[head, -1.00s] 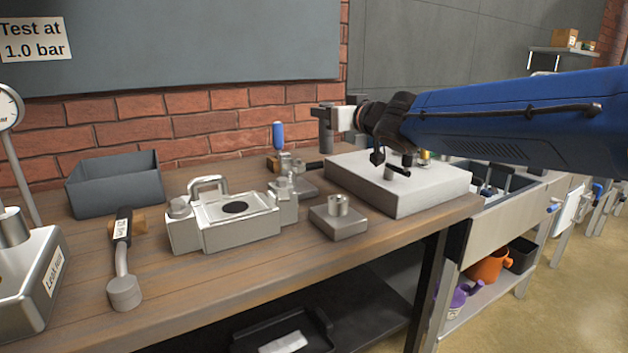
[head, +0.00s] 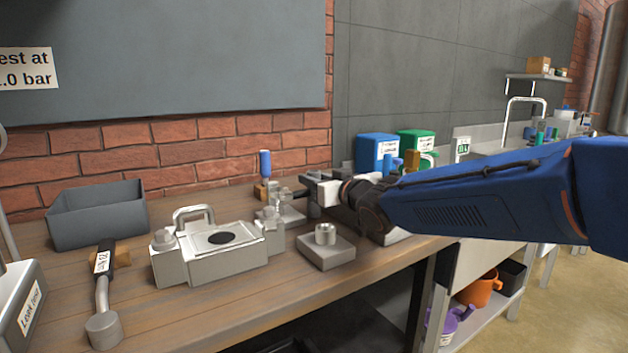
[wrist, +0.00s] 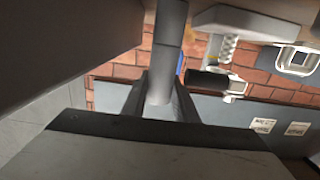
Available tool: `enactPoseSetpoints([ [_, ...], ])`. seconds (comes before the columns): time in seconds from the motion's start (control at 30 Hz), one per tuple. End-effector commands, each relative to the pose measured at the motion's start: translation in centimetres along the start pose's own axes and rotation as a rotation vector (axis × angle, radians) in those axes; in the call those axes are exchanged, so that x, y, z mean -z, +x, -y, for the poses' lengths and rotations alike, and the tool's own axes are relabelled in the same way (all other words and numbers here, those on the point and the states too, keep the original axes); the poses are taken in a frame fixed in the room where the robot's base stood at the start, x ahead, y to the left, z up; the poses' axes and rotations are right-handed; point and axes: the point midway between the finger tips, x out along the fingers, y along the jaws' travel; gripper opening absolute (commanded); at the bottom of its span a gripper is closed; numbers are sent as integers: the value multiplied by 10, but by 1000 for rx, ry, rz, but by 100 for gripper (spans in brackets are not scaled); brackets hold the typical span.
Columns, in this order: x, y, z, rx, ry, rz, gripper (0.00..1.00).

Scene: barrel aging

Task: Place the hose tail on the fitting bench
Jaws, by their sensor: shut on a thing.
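My gripper (head: 312,197) is low over the back of the wooden bench (head: 215,308), beside the small clamp device with a blue handle (head: 265,165). In the wrist view my gripper (wrist: 160,98) is shut on a grey tubular piece, seemingly the hose tail (wrist: 168,45), which sticks out beyond the fingers. In the head view the held piece is hard to make out against the clamp device. I cannot tell whether it touches anything. The wooden bench seems to be the fitting bench; no label on it shows.
The bench's front strip is mostly clear.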

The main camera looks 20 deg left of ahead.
Motion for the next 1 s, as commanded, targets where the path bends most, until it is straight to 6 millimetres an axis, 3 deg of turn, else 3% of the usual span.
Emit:
enactPoseSetpoints([
  [0.3,-2,0,0,0,0,0,0],
  [0.33,-2,0,0,0,0,0,29],
  [0.4,-2,0,0,0,0,0,45],
  [0.77,1,0,0,0,0,-1,45],
  [1.0,2,-27,0,-1,1,-1,45],
])
